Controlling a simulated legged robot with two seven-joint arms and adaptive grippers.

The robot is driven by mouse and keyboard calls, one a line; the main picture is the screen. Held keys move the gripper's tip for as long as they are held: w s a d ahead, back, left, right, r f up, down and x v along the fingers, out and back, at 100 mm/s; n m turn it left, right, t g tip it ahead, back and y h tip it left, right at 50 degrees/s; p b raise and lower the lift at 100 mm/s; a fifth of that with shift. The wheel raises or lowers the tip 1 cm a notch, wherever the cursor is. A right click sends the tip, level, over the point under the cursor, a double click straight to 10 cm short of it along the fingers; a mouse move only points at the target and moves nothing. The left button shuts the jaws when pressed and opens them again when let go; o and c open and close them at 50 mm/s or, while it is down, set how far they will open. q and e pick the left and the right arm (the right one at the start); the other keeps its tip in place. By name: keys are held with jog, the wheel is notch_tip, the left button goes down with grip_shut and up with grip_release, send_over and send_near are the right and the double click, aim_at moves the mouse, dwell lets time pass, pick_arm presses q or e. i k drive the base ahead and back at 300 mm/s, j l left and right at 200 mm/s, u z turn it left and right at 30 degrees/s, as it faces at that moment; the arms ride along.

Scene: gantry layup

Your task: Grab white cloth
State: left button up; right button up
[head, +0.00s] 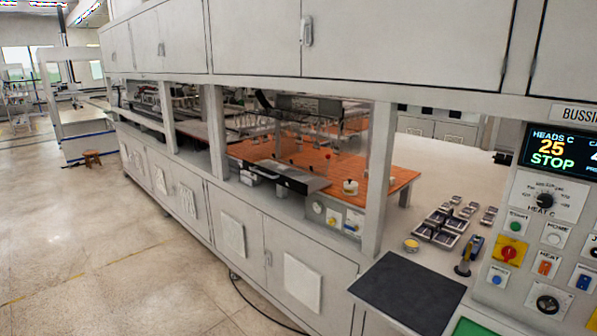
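I cannot make out a white cloth anywhere in the head view. Neither of my grippers is in view, and no part of my arms shows. White square panels (302,285) sit on the lower cabinet doors of the long grey machine, but they look like part of the doors.
A dark mat (408,292) lies on the near worktop. Small metal trays (437,238), a yellow-topped round item (411,245) and a hand tool (468,256) are beyond it. A control panel (545,235) stands at right. An orange work surface (340,177) lies inside the machine. Open floor (110,240) is at left.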

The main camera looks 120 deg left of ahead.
aim_at(282, 169)
jog(key=u, duration=4.05)
jog(key=i+z, duration=0.15)
jog(key=i, duration=0.15)
